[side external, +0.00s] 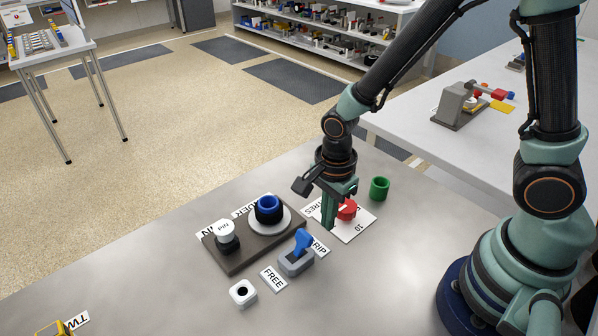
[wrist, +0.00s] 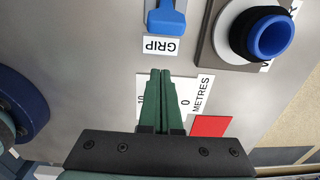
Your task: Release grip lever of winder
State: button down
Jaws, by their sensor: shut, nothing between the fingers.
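The grip lever (side external: 303,241) is a blue handle on a small grey base (side external: 296,263) in front of the winder. It appears to lean toward the GRIP label (side external: 320,248), away from the FREE label (side external: 273,279). In the wrist view the blue lever (wrist: 166,18) is at the top edge, partly cut off, above the GRIP label (wrist: 161,45). The winder is a dark plate (side external: 238,256) with a black spool (side external: 268,211) lined in blue. My gripper (side external: 328,226) is shut and empty, over the METRES card, behind and right of the lever; its green fingers (wrist: 160,73) point toward the lever.
A red block (side external: 347,209) is close beside my fingers. A green cylinder (side external: 379,188) stands to the right. A white-topped PIN knob (side external: 226,234) stands on the winder plate. A white box with a dark hole (side external: 242,292) is in front. The front of the bench is mostly clear.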

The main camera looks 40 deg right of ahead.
aim_at(307, 233)
jog(key=a, duration=0.2)
jog(key=shift+a+r, duration=0.25)
jog(key=shift+a, duration=0.15)
jog(key=shift+a+r, duration=0.25)
jog(key=shift+a, duration=0.2)
jog(key=shift+a+r, duration=0.25)
jog(key=shift+a, duration=0.2)
jog(key=shift+a+r, duration=0.2)
jog(key=shift+a, duration=0.3)
jog(key=shift+a+r, duration=0.2)
jog(key=shift+a, duration=0.95)
jog(key=shift+d, duration=0.1)
jog(key=shift+r, duration=0.1)
jog(key=shift+r, duration=0.75)
